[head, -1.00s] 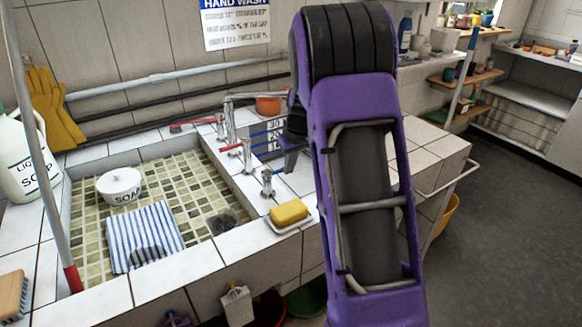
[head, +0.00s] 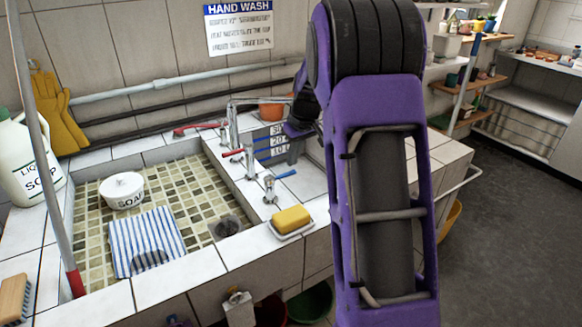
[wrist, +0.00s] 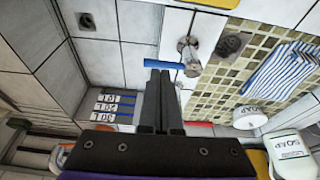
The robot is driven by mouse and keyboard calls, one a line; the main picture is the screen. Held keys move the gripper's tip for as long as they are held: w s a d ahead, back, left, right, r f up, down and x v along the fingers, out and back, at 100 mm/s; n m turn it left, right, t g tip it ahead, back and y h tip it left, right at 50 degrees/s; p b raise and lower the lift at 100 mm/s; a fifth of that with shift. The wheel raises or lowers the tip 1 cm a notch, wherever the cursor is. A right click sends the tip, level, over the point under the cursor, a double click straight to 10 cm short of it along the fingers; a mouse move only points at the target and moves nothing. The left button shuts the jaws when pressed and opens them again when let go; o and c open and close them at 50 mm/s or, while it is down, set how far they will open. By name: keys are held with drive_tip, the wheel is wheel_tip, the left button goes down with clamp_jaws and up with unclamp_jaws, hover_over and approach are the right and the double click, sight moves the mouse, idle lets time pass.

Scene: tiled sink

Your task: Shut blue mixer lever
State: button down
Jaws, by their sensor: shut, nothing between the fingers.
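A chrome tap (head: 270,189) stands on the tiled ledge near the front, with a blue lever (head: 285,174) reaching out to the right. In the wrist view the blue lever (wrist: 135,66) reaches left from the chrome tap (wrist: 189,48). My gripper (wrist: 160,74) is shut and empty, and its fingertips overlap the lever in that view. I cannot tell whether they touch it. In the head view my gripper is partly hidden at the far end of the purple arm, beside the taps. A second tap (head: 250,163) behind has a red lever (head: 233,153).
A yellow sponge (head: 291,219) lies on a dish in front of the tap. The tiled basin (head: 185,190) holds a white soap dish (head: 123,190) and a striped cloth (head: 146,241). A numbered scale panel (wrist: 112,104) is beside my fingers. A tall spout tap (head: 231,125) stands farther back.

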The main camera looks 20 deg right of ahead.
drive_tip(key=p+v, duration=0.1)
drive_tip(key=v, duration=1.1)
drive_tip(key=shift+s, duration=0.25)
